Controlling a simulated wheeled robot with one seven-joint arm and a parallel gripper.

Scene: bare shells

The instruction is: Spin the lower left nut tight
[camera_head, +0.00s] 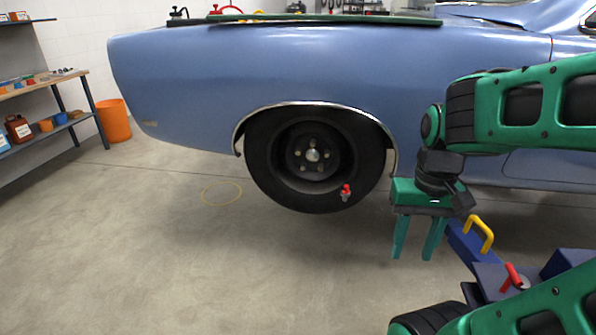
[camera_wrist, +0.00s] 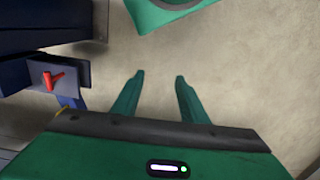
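The car's wheel (camera_head: 264,160) is mounted in the rear wheel arch, with a dark rim and a pale hub in the middle. Several small nuts sit around the hub; the lower left nut (camera_head: 304,167) is a tiny light spot, and whether it is tight cannot be told. My gripper (camera_head: 411,257) hangs to the right of the wheel, fingers pointing down, apart and empty. In the wrist view, its two green fingers (camera_wrist: 158,77) are spread over bare floor. The wheel does not show in the wrist view.
A small red-topped piece (camera_head: 346,191) shows at the tyre's lower right. An orange bin (camera_head: 114,121) and shelving are at left. Floor before the wheel is clear.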

